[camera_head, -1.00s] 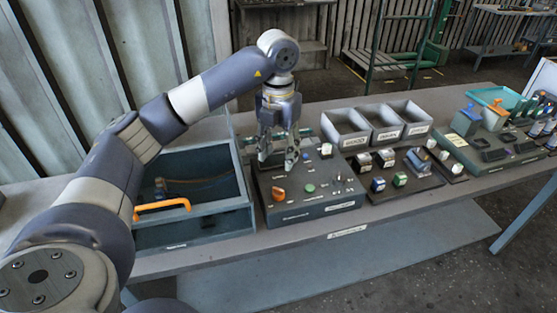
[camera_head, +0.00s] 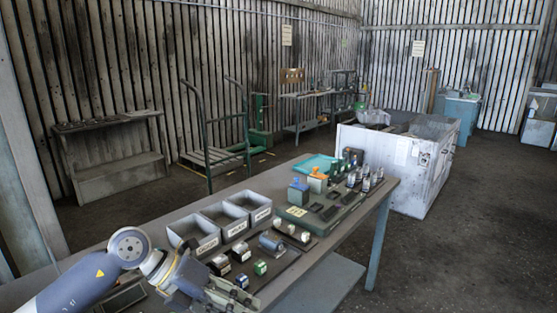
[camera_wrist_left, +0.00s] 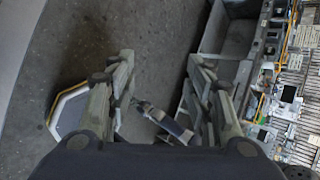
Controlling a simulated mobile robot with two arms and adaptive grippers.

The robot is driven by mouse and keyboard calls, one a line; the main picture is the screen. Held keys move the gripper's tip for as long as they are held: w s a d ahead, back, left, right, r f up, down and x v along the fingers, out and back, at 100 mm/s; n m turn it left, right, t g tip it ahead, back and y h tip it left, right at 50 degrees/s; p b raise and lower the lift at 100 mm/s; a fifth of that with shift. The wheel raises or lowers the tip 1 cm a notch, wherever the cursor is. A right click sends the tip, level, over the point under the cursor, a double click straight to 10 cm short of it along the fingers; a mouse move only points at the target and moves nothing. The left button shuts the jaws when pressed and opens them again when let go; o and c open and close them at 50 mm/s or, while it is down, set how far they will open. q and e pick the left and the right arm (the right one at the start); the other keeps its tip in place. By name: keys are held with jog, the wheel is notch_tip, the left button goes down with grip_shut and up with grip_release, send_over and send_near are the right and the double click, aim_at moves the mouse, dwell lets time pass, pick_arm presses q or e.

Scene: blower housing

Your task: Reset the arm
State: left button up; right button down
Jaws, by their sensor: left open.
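My left arm comes in from the lower left in the head view. Its gripper (camera_head: 222,292) is above the front of the workbench (camera_head: 352,205), near the small block-like parts (camera_head: 219,265). In the left wrist view the two fingers (camera_wrist_left: 160,68) stand wide apart with nothing between their tips. Grey floor shows beyond them, with a dark jointed piece lower down that I cannot identify. My right gripper is not in view.
Three grey bins (camera_head: 222,220) stand along the bench's back. A green-grey fixture (camera_head: 322,208) with blue and orange-topped parts stands farther right. A cart (camera_head: 212,155) stands at the back left.

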pick_arm(q)
jog(key=s+d+r+n+t+h, duration=0.2)
jog(key=d+r+n+t+h, duration=0.4)
jog(key=d+r+h, duration=0.55)
jog(key=w+a+f+n+t+y, duration=0.1)
jog(key=w+a+n+t+y, duration=0.2)
jog(key=a+n+t+y, duration=0.55)
jog(key=w+a+f+n+t+y, duration=0.1)
jog(key=w+a+n+t+y, duration=0.35)
jog(key=n, duration=0.75)
jog(key=s+a+f+n+g+y, duration=0.45)
jog(key=a+f+n+y, duration=0.35)
jog(key=f, duration=0.6)
jog(key=s+a+f+n+g, duration=0.1)
jog(key=s+f+g, duration=0.5)
jog(key=s+f, duration=0.5)
jog(key=s+a+f+n+g, duration=0.1)
jog(key=s+f+g, duration=0.55)
jog(key=s, duration=0.85)
notch_tip(320, 180, down, 27)
jog(key=s, duration=0.1)
jog(key=s+a+f+g, duration=0.1)
jog(key=s+a+f, duration=0.2)
jog(key=s+f, duration=1.2)
jog(key=shift+s+f+m+g, duration=0.3)
jog(key=shift+s+f+m, duration=0.05)
jog(key=shift+s, duration=0.5)
